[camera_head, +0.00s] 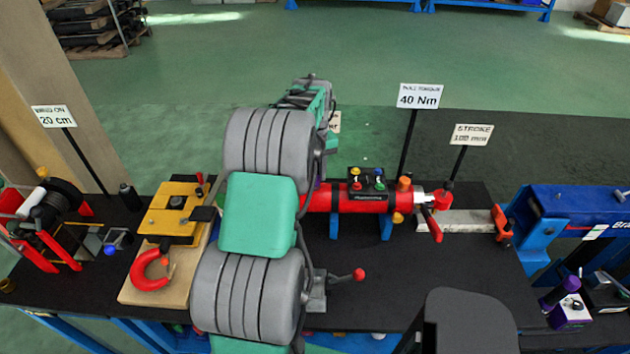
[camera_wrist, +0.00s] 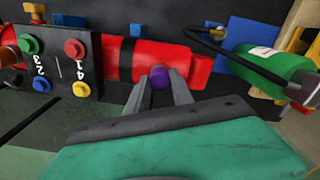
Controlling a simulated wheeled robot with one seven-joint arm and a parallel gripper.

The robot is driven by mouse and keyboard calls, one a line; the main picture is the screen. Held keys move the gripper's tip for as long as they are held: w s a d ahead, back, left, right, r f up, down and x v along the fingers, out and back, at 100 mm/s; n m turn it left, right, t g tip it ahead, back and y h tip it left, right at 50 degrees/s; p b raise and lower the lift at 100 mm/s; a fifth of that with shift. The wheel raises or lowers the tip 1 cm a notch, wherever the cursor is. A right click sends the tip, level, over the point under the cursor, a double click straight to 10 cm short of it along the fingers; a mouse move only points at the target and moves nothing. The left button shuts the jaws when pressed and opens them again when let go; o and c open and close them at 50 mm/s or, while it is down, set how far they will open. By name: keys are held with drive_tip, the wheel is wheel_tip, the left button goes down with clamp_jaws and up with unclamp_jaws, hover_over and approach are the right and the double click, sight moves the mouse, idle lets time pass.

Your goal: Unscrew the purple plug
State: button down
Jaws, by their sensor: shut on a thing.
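The purple plug (camera_wrist: 159,76) shows in the wrist view as a small round purple end in front of the red cylinder (camera_wrist: 118,55). My gripper (camera_wrist: 160,90) is shut on it, with one finger on each side. The inner end of the plug is hidden, so I cannot tell how deep it sits. In the head view the red cylinder (camera_head: 345,203) lies across the black table on blue supports. My arm covers its left part there and hides the fingertips and the plug.
A control box (camera_head: 367,184) with coloured buttons sits at the cylinder; the wrist view shows its buttons (camera_wrist: 52,62) at left. A green bottle (camera_wrist: 268,65) with a black hose is at right. A yellow fixture (camera_head: 172,215) and a blue machine (camera_head: 570,215) flank the cylinder.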

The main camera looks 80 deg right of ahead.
drive_tip(key=n, duration=0.4)
drive_tip(key=shift+d+r, duration=0.1)
drive_tip(key=shift+r, duration=0.05)
drive_tip(key=n, duration=0.2)
drive_tip(key=shift+n, duration=0.4)
drive_tip(key=n, duration=0.2)
drive_tip(key=shift+n, duration=0.4)
drive_tip(key=shift+n, duration=0.3)
drive_tip(key=n, duration=0.4)
drive_tip(key=shift+r+n, duration=0.1)
drive_tip(key=shift+n, duration=0.2)
drive_tip(key=c, duration=1)
unclamp_jaws()
drive_tip(key=shift+c, duration=0.2)
